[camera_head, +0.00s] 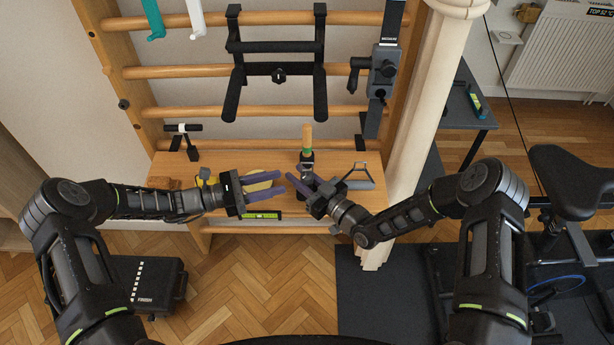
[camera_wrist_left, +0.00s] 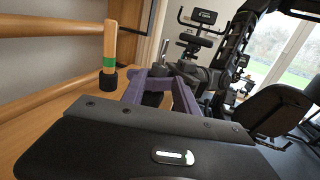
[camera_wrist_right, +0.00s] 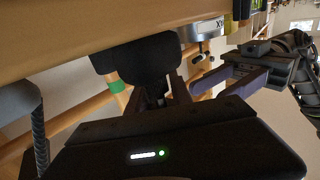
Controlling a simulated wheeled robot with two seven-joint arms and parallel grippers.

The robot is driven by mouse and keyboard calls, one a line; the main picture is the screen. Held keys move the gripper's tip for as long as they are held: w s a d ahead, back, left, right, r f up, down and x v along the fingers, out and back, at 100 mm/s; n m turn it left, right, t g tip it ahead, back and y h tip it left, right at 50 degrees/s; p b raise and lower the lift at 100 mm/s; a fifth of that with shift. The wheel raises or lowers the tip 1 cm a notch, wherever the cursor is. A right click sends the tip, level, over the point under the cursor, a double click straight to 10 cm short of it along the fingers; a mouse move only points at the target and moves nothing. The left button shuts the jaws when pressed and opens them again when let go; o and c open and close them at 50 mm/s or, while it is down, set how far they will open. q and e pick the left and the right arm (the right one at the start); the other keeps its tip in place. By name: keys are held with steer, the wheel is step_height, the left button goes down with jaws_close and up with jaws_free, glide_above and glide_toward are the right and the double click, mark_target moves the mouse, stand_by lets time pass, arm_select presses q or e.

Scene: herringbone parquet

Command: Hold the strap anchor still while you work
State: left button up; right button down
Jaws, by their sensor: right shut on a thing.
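No strap anchor is clearly labelled. A dark upright piece (camera_wrist_right: 150,88), perhaps the anchor, stands between the fingers of my right gripper (camera_wrist_right: 152,97), which is shut on it at the bench. In the head view my right gripper (camera_head: 306,187) is beside a wooden handle (camera_head: 307,136) with a green band and black base. The handle also shows in the left wrist view (camera_wrist_left: 109,45). My left gripper (camera_head: 283,184) is open and empty, its fingers pointing right toward the right gripper, apart from it. My right fingers partly hide what they hold.
Wall bars (camera_head: 185,72) with a black rack (camera_head: 278,47) rise behind. A cream column (camera_head: 424,90) stands at right.

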mark_target(308, 175)
arm_select(q)
steer(key=x, duration=0.9)
steer(key=shift+w+d, duration=0.1)
steer(key=shift+d, duration=0.3)
steer(key=shift+c, duration=0.2)
jaws_close()
steer(key=shift+o, duration=0.2)
jaws_free()
steer(key=shift+a, duration=0.15)
steer(key=v, duration=1.1)
steer(key=shift+a, duration=0.4)
